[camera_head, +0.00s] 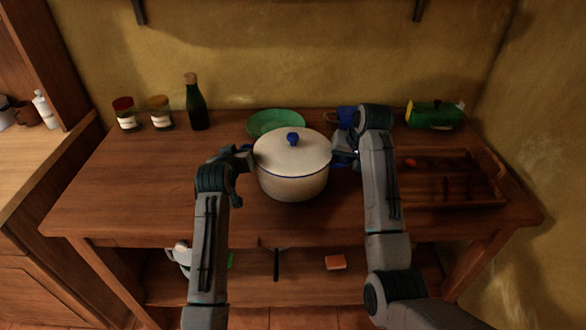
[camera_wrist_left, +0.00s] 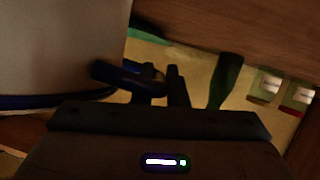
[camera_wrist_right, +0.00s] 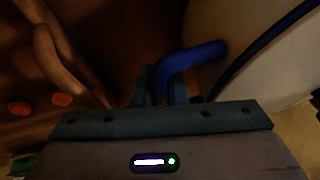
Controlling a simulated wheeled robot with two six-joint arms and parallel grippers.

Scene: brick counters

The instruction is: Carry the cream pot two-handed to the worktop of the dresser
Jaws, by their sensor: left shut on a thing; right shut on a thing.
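The cream pot (camera_head: 292,178) has a blue rim, a lid with a blue knob and blue side handles. It is upright at the middle of the wooden table, and I cannot tell whether its base touches the top. My left gripper (camera_head: 244,156) is at its left side, shut on the left handle (camera_wrist_left: 125,76). My right gripper (camera_head: 345,156) is at its right side, shut on the right handle (camera_wrist_right: 195,54). The pot's wall also shows in the left wrist view (camera_wrist_left: 60,45) and the right wrist view (camera_wrist_right: 285,75). Which furniture is the dresser is unclear; a wooden unit (camera_head: 40,165) stands at left.
A green bowl (camera_head: 275,122) is behind the pot. Two jars (camera_head: 126,115) (camera_head: 160,113) and a dark bottle (camera_head: 196,105) stand at the back left. A wooden tray (camera_head: 485,200) and a green-yellow canister (camera_head: 433,114) are at right. The table's front left is clear.

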